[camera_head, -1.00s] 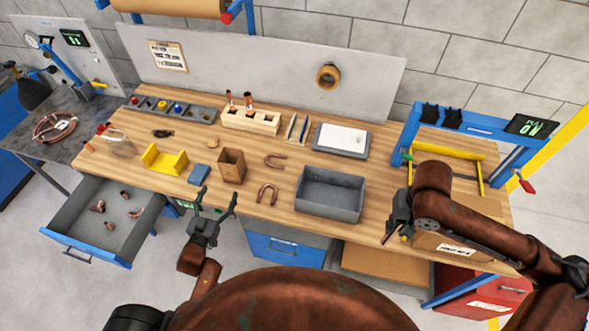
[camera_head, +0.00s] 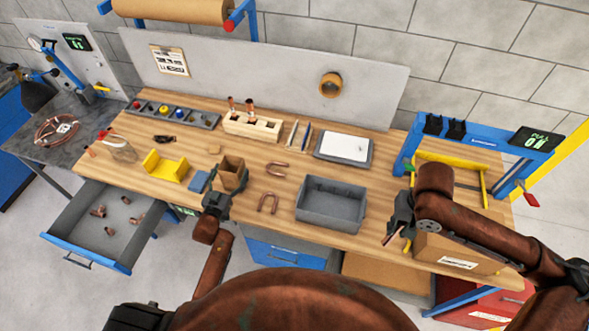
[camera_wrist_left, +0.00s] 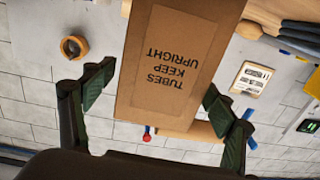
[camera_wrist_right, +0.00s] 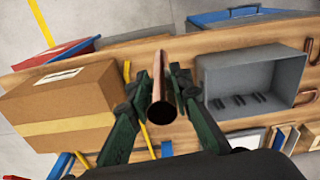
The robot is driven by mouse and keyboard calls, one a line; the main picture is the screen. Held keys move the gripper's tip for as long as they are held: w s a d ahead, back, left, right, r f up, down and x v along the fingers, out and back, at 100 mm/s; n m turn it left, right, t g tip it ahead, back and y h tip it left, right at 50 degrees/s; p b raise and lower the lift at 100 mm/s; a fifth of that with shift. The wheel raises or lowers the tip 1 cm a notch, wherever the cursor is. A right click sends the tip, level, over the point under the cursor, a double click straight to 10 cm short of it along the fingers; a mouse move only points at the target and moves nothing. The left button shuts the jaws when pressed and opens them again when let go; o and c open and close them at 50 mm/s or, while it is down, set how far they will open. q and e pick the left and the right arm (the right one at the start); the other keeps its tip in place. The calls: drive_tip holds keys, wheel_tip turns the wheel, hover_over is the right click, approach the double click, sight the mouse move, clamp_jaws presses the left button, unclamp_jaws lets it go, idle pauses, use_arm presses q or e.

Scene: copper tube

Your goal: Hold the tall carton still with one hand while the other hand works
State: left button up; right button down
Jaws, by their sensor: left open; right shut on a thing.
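The tall carton (camera_head: 233,171) is a small brown open-topped box upright near the bench's front edge. In the left wrist view the carton (camera_wrist_left: 165,75) carries a label reading "TUBES KEEP UPRIGHT". My left gripper (camera_head: 220,192) is open at its near side. In that wrist view its fingers stand on either side of the carton, with visible gaps. My right gripper (camera_head: 394,226) is above the bench at the right. In the right wrist view it is shut on a copper tube (camera_wrist_right: 160,78), whose open end faces the camera.
A grey bin (camera_head: 331,203) lies between the grippers. U-shaped copper bends (camera_head: 268,203), a blue block (camera_head: 199,182) and a yellow cradle (camera_head: 166,166) are near the carton. A cardboard box (camera_head: 455,254) is at the right, by the blue frame (camera_head: 480,133). An open drawer (camera_head: 105,222) juts out at left.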

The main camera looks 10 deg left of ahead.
use_arm(q)
drive_tip(key=shift+w+d, duration=0.1)
drive_tip(key=shift+w, duration=0.6)
drive_tip(key=shift+s, duration=0.1)
drive_tip(key=shift+c, duration=0.6)
drive_tip(key=c, duration=1.1)
drive_tip(key=o, duration=1.2)
